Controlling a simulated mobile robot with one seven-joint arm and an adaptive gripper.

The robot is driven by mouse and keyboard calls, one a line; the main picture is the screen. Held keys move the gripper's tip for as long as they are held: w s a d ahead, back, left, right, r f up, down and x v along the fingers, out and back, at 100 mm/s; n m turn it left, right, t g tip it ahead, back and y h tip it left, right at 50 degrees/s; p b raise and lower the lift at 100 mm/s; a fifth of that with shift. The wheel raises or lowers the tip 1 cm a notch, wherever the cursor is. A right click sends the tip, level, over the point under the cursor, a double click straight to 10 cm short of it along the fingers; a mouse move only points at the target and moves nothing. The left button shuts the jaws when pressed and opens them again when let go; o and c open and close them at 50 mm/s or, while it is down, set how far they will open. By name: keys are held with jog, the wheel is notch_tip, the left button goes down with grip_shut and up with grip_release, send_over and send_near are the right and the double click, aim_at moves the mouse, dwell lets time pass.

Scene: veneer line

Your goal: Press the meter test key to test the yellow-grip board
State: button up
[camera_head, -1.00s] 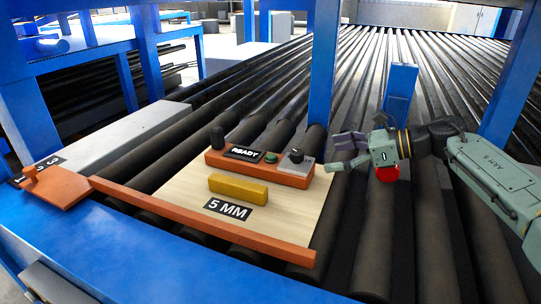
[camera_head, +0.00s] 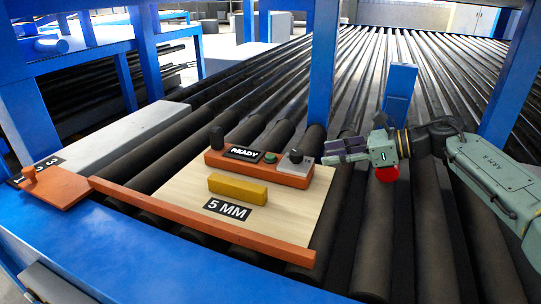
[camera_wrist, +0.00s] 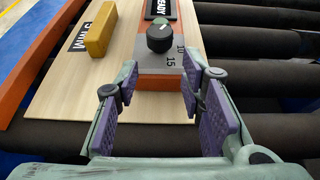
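The meter (camera_head: 258,169) is an orange bar on the board, with a label reading READY (camera_head: 244,153), a green button (camera_head: 270,157) and a black knob (camera_head: 296,155) on a grey dial plate. The pale wooden board (camera_head: 285,215) has a yellow grip block (camera_head: 237,190) and a 5 MM label. In the wrist view the knob (camera_wrist: 160,38) and the dial numbers 10 and 15 lie beyond the fingers. The green button is mostly hidden there behind the knob. My gripper (camera_head: 335,153) is open and empty, just right of the meter's knob end, its fingers apart in the wrist view (camera_wrist: 160,105).
The board lies on black rollers (camera_head: 415,225) behind an orange rail (camera_head: 200,220). A blue post (camera_head: 324,70) stands behind the meter, and a blue upright (camera_head: 399,88) behind my arm. A small orange block (camera_head: 55,187) with a numbered label sits at left.

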grip_shut()
dwell(1.4)
